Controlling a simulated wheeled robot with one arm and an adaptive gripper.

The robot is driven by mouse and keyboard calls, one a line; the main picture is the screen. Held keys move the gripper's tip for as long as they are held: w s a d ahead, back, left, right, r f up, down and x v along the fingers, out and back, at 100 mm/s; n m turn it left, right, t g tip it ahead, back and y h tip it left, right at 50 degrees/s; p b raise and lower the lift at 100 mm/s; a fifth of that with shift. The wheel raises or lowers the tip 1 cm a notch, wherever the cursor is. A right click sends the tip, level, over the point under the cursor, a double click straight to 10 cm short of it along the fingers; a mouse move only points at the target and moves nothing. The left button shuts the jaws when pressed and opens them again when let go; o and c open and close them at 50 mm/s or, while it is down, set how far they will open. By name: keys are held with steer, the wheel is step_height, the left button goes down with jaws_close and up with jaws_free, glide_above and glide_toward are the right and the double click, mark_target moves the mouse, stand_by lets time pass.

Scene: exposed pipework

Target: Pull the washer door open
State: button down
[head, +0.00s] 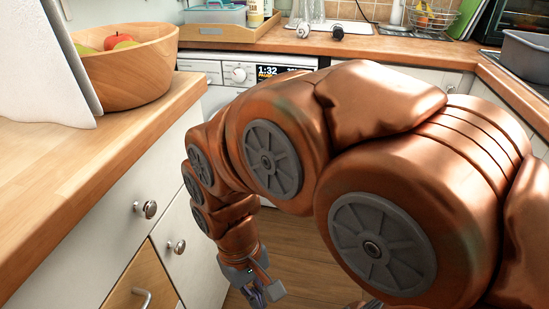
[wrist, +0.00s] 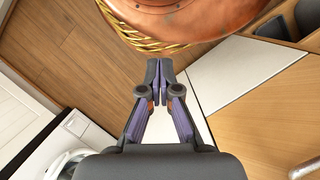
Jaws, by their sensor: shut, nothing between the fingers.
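I cannot tell from this part whether the door is shut or ajar. My gripper (head: 262,293) hangs low over the floor in the head view. In the wrist view its fingers (wrist: 159,66) are together and empty, pointing away from the washer and apart from it.
A wooden counter (head: 75,175) with a wooden fruit bowl (head: 130,70) and cabinets with knobs (head: 146,209) lines the left. The back counter (head: 330,46) holds a tray (head: 225,32) and dishes. Open wooden floor (wrist: 75,45) shows in the wrist view.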

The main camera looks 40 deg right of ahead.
steer(key=w+d+f+m+t+h+b, duration=0.1)
steer(key=w+d+f+m+t+b, duration=0.25)
steer(key=w+d, duration=0.65)
steer(key=w+d+f+m+t+h, duration=0.1)
steer(key=w+d+f+m+t, duration=0.25)
steer(key=w+d+f, duration=0.6)
steer(key=w+d+f+m+t+h+b, duration=0.15)
steer(key=w+d+m+t, duration=0.35)
steer(key=w, duration=0.9)
steer(key=w+d+f+m+t+h+b, duration=0.1)
steer(key=w+d+f+m, duration=0.15)
steer(key=d, duration=0.55)
steer(key=w+d+f+m+t+h+b, duration=0.1)
steer(key=w+d+f+m+b, duration=0.15)
steer(key=d, duration=0.55)
steer(key=s+d+f+m+t+h+b, duration=0.1)
steer(key=s+d+m+t+h+b, duration=0.15)
steer(key=d+m+t, duration=0.55)
steer(key=w+d+n+g+b, duration=0.2)
steer(key=w+d+g+b, duration=0.1)
steer(key=w+d, duration=0.4)
steer(key=a, duration=0.1)
steer(key=w+a+b, duration=0.1)
steer(key=a, duration=0.1)
steer(key=a+b, duration=0.1)
steer(key=shift+w+a+f, duration=0.25)
steer(key=shift+a, duration=0.1)
steer(key=shift+a, duration=0.1)
